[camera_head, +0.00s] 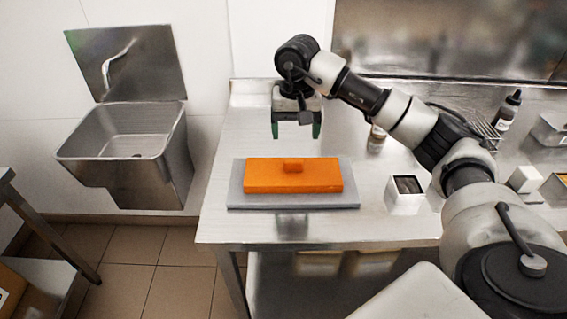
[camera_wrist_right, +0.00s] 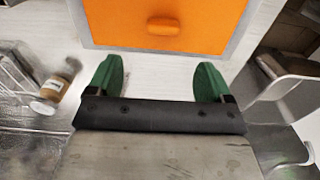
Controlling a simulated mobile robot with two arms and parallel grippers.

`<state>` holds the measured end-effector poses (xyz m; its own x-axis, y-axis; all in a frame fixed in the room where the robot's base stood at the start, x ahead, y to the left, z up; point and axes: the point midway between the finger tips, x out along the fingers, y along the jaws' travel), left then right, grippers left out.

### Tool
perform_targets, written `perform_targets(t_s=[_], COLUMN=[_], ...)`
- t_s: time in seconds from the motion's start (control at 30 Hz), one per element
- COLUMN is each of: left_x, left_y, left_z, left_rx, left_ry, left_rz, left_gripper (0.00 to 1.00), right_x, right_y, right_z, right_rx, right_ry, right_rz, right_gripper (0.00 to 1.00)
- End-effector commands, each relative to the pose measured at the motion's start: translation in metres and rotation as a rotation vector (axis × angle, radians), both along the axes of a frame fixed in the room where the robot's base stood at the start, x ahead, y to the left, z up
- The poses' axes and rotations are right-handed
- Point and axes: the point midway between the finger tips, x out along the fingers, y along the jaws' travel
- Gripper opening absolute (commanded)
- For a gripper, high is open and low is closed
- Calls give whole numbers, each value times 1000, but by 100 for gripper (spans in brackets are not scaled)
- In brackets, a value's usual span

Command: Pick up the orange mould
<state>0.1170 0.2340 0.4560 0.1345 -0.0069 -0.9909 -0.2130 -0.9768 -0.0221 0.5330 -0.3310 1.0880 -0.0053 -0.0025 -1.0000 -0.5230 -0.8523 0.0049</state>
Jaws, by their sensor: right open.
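The orange mould (camera_head: 293,178) is a flat rectangular block with a small raised knob on top. It lies on a grey slab (camera_head: 293,205) near the front left of the steel table. My right gripper (camera_head: 296,132) is open and empty, above the table and behind the mould. In the right wrist view the mould (camera_wrist_right: 165,22) shows at the top, with its knob in line with the gap between the green fingers (camera_wrist_right: 162,80). The fingers are apart from it. My left gripper is not in view.
A white box with a dark top (camera_head: 406,193) stands right of the mould. A small jar (camera_head: 376,140) and a dark bottle (camera_head: 509,110) stand farther back. A steel sink (camera_head: 130,145) hangs on the wall at left. The table left of the gripper is clear.

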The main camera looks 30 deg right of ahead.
Motion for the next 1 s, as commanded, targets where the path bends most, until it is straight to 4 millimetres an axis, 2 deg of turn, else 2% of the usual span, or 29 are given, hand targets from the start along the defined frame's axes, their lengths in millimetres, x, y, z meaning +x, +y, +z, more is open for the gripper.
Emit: perform_targets(t_s=[0.2, 0.33, 0.47, 0.7, 1.0], left_x=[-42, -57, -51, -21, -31], left_y=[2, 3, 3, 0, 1], left_z=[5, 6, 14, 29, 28], left_rx=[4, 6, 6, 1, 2], left_ry=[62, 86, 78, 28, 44], left_rz=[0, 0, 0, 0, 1], left_gripper=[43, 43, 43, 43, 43], right_x=[-1, -1, 0, 1, 2], right_y=[1, 1, 5, 8, 8], right_z=[-34, -44, -56, -90, -97], right_rx=[0, 1, 2, 3, 1], right_ry=[4, 3, 6, 4, 0], right_rz=[0, 1, 1, 1, 1], right_gripper=[81, 81, 81, 81, 81])
